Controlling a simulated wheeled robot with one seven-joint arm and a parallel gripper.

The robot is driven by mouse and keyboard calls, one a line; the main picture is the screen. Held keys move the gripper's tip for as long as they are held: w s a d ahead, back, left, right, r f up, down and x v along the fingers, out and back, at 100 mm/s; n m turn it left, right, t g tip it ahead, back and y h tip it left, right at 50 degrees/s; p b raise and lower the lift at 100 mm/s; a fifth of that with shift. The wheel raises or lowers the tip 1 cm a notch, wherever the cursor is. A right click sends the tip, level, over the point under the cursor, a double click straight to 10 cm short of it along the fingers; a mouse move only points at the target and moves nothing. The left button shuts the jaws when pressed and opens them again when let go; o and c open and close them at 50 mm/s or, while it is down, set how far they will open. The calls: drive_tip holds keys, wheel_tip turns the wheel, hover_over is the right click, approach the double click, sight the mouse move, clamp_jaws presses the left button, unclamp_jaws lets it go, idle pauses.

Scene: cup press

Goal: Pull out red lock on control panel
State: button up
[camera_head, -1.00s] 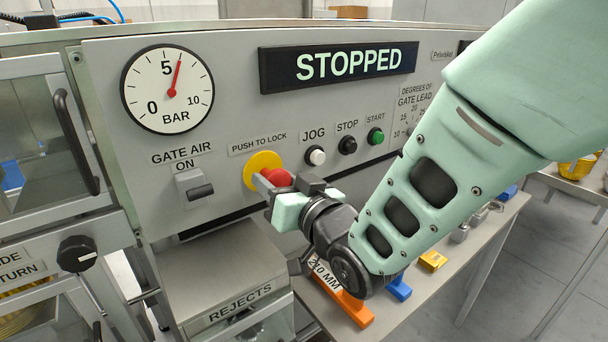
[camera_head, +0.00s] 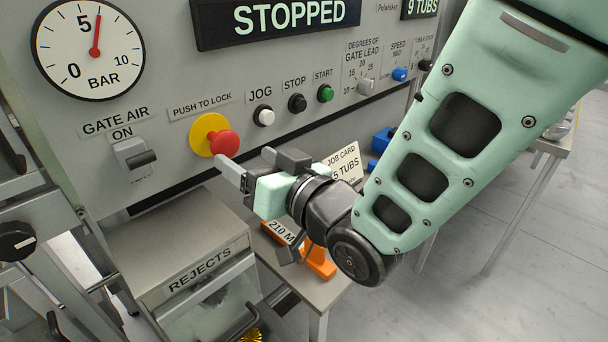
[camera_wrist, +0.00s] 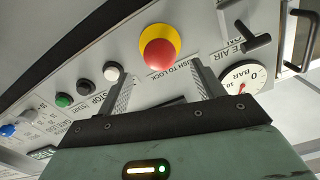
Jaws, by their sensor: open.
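The red lock (camera_head: 225,143) is a mushroom knob on a yellow disc (camera_head: 202,133), below the "PUSH TO LOCK" label on the grey control panel (camera_head: 180,75). My gripper (camera_head: 246,168) is open and empty, just in front of the knob and slightly low and right of it in the head view. In the wrist view the red lock (camera_wrist: 160,54) shows whole, beyond the tips of my gripper (camera_wrist: 163,78), roughly centred between the two fingers. The fingers look apart from the knob. Whether the knob is pushed in or out I cannot tell.
The display (camera_head: 280,18) reads STOPPED. White jog (camera_head: 263,116), black stop (camera_head: 297,103) and green start (camera_head: 325,93) buttons sit right of the lock. The gate air lever (camera_head: 136,158) is left. The rejects box (camera_head: 190,245) juts out below.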

drive_tip(key=b+v, duration=1)
drive_tip(key=b, duration=0.3)
drive_tip(key=shift+s+d, duration=0.15)
drive_tip(key=shift+s, duration=0.05)
